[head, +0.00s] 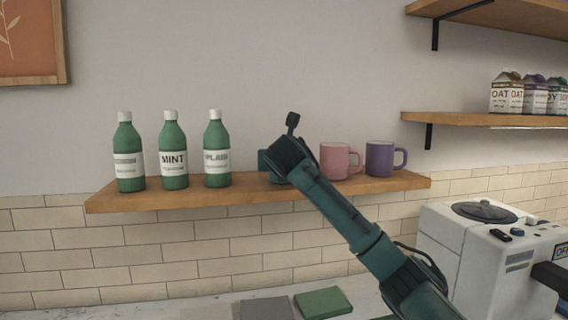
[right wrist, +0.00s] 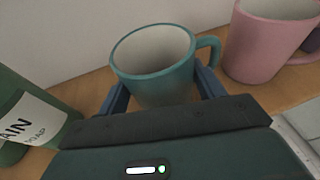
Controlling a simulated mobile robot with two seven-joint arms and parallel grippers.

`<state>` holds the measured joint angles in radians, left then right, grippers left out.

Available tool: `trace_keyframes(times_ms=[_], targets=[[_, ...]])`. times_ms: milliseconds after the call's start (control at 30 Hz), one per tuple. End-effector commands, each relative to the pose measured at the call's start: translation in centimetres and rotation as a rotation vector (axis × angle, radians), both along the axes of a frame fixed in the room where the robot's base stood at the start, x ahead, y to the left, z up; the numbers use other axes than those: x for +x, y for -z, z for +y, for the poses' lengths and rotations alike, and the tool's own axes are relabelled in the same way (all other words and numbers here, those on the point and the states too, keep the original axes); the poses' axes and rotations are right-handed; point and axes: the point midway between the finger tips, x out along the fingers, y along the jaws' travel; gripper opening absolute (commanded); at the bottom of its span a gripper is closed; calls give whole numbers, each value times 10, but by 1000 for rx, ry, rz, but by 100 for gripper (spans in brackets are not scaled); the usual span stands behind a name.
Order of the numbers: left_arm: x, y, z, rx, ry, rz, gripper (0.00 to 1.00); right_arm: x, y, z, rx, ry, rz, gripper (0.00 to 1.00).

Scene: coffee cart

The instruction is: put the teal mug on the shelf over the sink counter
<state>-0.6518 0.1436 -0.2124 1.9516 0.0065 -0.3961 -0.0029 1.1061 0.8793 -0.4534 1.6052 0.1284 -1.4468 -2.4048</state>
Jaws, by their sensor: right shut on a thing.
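The teal mug (right wrist: 155,62) is upright between the fingers of my right gripper (right wrist: 162,90) in the right wrist view, its handle to the right. The gripper is shut on it. In the head view the mug (head: 266,161) is mostly hidden behind my right gripper (head: 284,160), and a bit of its left side shows. It is at the wooden shelf (head: 150,201), between the bottles and the pink mug. I cannot tell whether its base touches the board.
Three green bottles (head: 174,152) stand on the shelf to the left. A pink mug (head: 334,161) and a purple mug (head: 380,160) stand to the right. A white coffee machine (head: 465,245) is at lower right. Cartons (head: 506,94) stand on a higher shelf.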

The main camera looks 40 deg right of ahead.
Motion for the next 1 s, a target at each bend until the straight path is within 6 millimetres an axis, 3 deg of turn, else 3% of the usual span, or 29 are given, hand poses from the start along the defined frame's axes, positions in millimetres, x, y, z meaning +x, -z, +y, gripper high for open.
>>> trace_keyframes(times_ms=[233,267,500,800,1000], targets=[[0,0,0,1,1,0,0,0,1,0,-2,-1,-2,26],[1,0,0,1,1,0,0,0,2,0,-1,-1,0,69],[1,0,0,1,1,-2,0,0,2,0,0,-1,0,89],[1,0,0,1,1,-2,0,0,-1,0,2,0,-1,89],[2,7,0,-2,-1,-5,0,-20,-7,19,-3,-4,-4,89]])
